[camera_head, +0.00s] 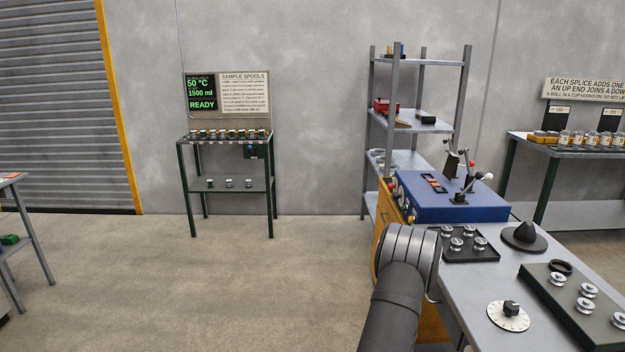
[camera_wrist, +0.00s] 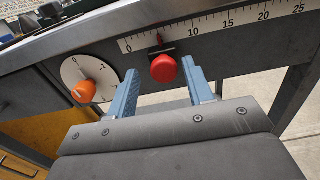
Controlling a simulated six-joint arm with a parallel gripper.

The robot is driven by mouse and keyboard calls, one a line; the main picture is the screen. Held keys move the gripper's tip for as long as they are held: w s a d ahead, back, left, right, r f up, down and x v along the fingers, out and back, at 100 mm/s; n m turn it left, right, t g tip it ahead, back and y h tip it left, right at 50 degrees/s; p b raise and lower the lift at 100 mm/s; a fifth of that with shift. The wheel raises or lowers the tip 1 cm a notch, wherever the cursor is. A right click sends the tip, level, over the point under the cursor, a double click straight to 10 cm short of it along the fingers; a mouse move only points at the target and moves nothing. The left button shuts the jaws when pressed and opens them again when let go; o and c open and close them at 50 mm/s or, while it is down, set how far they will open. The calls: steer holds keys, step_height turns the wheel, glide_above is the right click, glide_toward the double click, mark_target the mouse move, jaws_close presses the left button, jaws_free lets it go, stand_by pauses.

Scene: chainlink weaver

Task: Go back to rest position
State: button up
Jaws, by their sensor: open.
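My gripper (camera_wrist: 160,95) is open in the wrist view, its two blue fingers spread apart. A red knob (camera_wrist: 164,68) on the bench's front panel shows between the fingertips. I cannot tell whether either finger touches it. In the head view my dark arm rises from the bottom beside the bench, and the gripper itself is hidden there.
An orange knob on a white dial (camera_wrist: 85,90) sits left of the fingers. A number scale (camera_wrist: 225,28) runs above. The workbench (camera_head: 455,285) carries a blue machine (camera_head: 445,205), a black cone (camera_head: 524,237) and spool trays. The floor (camera_head: 240,290) left of my arm is clear.

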steer(key=a, duration=1.5)
steer(key=d, duration=1.7)
steer(key=shift+d, duration=0.4)
steer(key=shift+s, duration=0.2)
steer(key=o, duration=1.2)
steer(key=shift+c, duration=0.2)
steer(key=a, duration=2.5)
steer(key=d, duration=0.9)
steer(key=shift+d, duration=0.35)
steer(key=shift+f, duration=0.1)
